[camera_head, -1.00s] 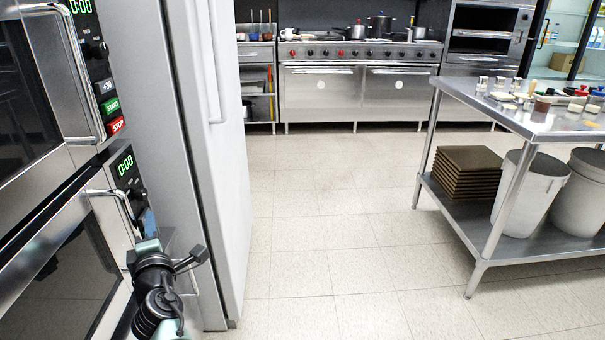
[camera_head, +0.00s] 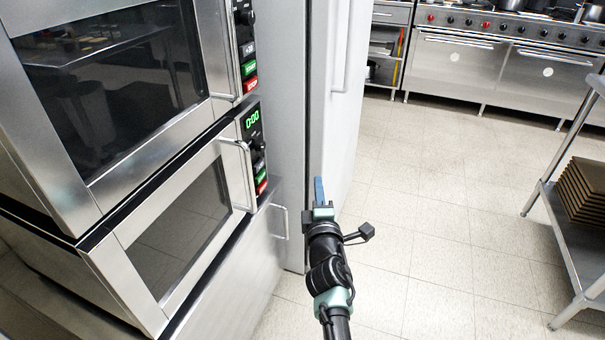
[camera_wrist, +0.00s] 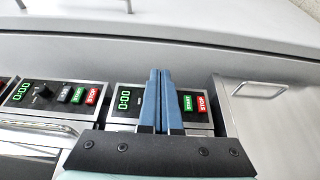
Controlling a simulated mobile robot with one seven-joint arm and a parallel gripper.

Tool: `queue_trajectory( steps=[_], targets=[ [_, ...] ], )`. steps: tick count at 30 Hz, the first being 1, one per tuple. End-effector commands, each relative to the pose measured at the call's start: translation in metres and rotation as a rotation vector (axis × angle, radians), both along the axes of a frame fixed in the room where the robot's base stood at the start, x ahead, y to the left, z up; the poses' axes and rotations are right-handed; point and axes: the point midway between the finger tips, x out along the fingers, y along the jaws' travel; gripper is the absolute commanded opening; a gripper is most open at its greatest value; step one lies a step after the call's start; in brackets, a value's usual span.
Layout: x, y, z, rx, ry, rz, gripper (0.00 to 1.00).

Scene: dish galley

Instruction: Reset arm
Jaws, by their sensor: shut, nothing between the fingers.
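My gripper (camera_head: 319,190) is in the lower middle of the head view, its blue fingers pointing up and away from me. In the wrist view my gripper (camera_wrist: 163,75) shows its two blue fingers together, with nothing between them. It is in front of the microwave control panels in that view. In the head view it appears to the right of the lower microwave (camera_head: 180,235) and in front of the white fridge door (camera_head: 335,120). I cannot tell the exact gap to either.
An upper microwave (camera_head: 60,150) is stacked on the lower one at the left. A stove (camera_head: 500,70) stands at the back. A steel table (camera_head: 560,230) with brown trays (camera_head: 585,190) on its shelf is at the right. The tiled floor (camera_head: 440,200) between is clear.

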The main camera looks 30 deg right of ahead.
Motion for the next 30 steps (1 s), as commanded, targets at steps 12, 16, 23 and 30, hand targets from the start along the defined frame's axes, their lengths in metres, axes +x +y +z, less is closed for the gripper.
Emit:
queue_trajectory(
  steps=[12,16,23,30],
  targets=[
    [0.003,0.008,0.029,0.038,-0.069,0.011,0.00],
    [0.013,0.037,0.102,0.149,-0.237,0.045,0.00],
    [-0.003,0.120,0.257,0.480,-0.592,0.214,0.00],
    [-0.077,0.215,0.393,0.877,-0.865,0.517,0.00]
  ],
)
